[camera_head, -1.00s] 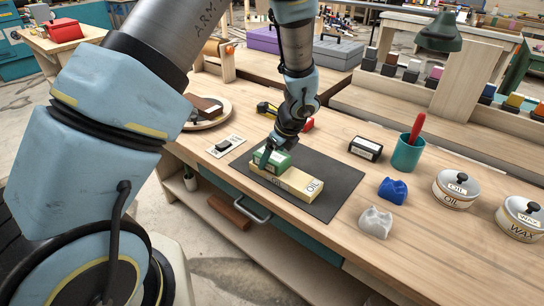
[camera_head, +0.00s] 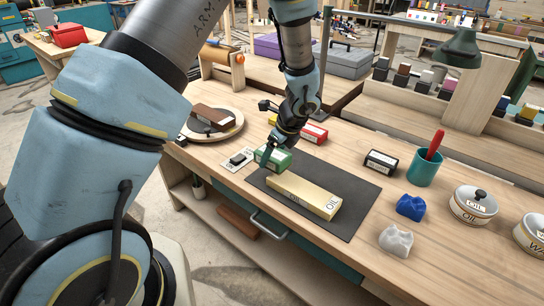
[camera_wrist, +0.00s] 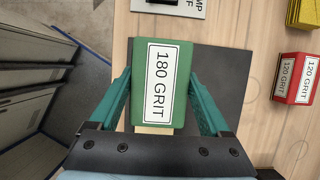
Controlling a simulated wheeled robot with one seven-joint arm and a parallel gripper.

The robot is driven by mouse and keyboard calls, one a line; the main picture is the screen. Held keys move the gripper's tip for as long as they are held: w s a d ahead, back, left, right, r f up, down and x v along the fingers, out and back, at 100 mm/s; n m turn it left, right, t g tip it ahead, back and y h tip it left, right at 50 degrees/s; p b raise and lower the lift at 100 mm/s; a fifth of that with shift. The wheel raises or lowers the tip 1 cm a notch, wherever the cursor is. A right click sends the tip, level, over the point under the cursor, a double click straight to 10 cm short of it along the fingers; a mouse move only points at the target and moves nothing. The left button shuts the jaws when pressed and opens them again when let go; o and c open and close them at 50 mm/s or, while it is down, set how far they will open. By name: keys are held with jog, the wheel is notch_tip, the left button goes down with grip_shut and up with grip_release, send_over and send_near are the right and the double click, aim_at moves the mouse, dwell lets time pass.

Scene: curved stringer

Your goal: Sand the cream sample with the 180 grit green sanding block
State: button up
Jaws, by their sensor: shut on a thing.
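The green sanding block (camera_head: 272,158) is held in my gripper (camera_head: 273,150), label up. In the wrist view the green block (camera_wrist: 160,60) reads "180 GRIT" and sits between the two teal fingers of my gripper (camera_wrist: 162,100). The cream sample (camera_head: 303,196), a long bar marked "OIL", lies on the dark mat (camera_head: 345,222). The block is at the sample's far left end, near the mat's left corner; whether it touches the sample or mat I cannot tell. In the wrist view only a sliver of the cream sample (camera_wrist: 155,130) shows below the block.
A small switch plate (camera_head: 238,159) lies just left of the block. A red 120 grit block (camera_head: 313,133) is behind it. A black-labelled block (camera_head: 380,162), a teal cup (camera_head: 425,168), blue (camera_head: 411,206) and grey (camera_head: 396,240) lumps and an oil tin (camera_head: 473,204) stand to the right.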

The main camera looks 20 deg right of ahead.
jog(key=shift+r+p, duration=1.6)
jog(key=shift+r, duration=0.7)
